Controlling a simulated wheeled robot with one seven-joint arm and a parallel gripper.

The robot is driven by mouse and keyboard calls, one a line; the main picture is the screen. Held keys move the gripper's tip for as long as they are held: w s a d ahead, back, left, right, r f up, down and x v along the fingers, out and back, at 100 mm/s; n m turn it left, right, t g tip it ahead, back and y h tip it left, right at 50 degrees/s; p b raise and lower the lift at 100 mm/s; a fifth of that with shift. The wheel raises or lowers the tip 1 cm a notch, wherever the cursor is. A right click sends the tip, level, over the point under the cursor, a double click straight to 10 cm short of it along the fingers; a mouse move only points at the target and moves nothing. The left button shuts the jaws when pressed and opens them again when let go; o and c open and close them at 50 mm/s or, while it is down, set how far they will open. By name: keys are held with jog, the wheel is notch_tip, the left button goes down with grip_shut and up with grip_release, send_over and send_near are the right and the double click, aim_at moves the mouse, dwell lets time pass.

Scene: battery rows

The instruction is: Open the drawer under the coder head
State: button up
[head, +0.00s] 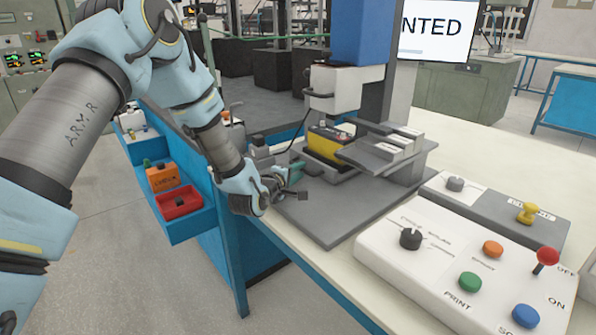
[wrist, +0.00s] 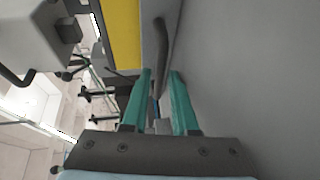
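The coder head (head: 335,88) is a pale grey block on the machine's column. Under it, a yellow block (head: 325,146) sits on the grey drawer (head: 338,176); the drawer looks shut. The yellow block also shows in the wrist view (wrist: 124,35). My gripper (head: 299,184) is at the near left side of the drawer, low over the base plate. In the wrist view its two teal fingers (wrist: 161,73) are apart. A dark bar handle (wrist: 162,45) on the drawer front lies ahead of and partly between the fingertips. I cannot tell whether they touch it.
The grey base plate (head: 330,228) lies close beside my gripper. A grey shelf with pale blocks (head: 397,146) stands right of the drawer. A control panel (head: 455,262) with knobs and a red-topped lever fills the right front. A red bin (head: 180,204) hangs on the bench's left side.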

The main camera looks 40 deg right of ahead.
jog(key=shift+c, duration=0.4)
grip_shut()
dwell(0.9)
